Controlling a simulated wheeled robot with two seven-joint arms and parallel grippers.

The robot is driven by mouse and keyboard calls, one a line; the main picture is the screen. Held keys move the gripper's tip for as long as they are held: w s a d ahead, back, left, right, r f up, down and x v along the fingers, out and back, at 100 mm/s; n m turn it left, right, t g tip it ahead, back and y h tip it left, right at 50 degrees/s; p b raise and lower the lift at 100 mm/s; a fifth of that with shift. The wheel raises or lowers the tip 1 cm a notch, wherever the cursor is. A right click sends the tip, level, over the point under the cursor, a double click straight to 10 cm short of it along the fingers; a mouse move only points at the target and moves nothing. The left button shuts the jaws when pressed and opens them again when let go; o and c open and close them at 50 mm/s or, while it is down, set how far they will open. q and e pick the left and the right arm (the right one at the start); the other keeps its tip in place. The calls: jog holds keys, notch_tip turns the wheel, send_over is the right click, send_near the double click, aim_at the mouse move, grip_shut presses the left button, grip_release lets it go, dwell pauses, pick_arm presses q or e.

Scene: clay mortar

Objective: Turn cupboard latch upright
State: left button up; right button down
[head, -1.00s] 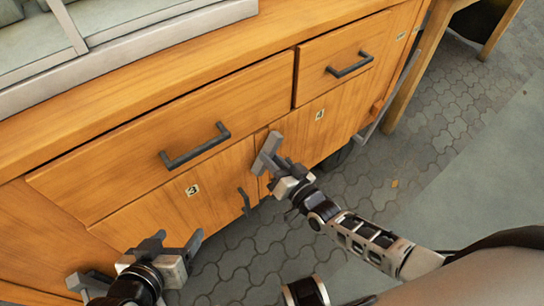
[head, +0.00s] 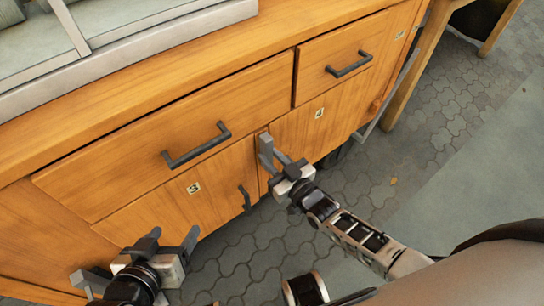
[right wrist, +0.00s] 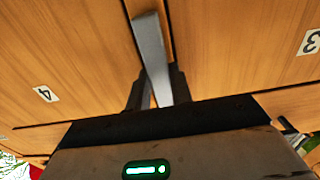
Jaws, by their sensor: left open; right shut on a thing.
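The cupboard latch (head: 267,154) is a flat grey bar by the seam between doors 3 and 4. It stands close to in line with the seam, with a slight lean I cannot judge exactly. In the right wrist view the latch (right wrist: 151,50) runs from the seam down between the dark fingers. My right gripper (head: 283,163) is shut on the latch; its fingers also show in the right wrist view (right wrist: 157,92). My left gripper (head: 138,258) is open and empty in front of the cupboard at the lower left.
The drawers above have dark bar handles (head: 196,146) and (head: 349,64) that stick out. Paved floor (head: 400,165) lies open to the right. A wooden leg (head: 414,70) stands at the upper right.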

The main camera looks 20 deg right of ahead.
jog(key=shift+w+r, duration=0.1)
jog(key=c, duration=1.2)
grip_release()
jog(key=shift+c, duration=0.2)
pick_arm(q)
jog(key=shift+t, duration=0.5)
jog(key=r+p, duration=0.1)
jog(key=r, duration=0.1)
jog(key=a+r+p, duration=0.1)
jog(key=r, duration=0.1)
jog(key=shift+s+r, duration=0.15)
jog(key=shift+r, duration=0.1)
pick_arm(e)
jog(key=v, duration=1.6)
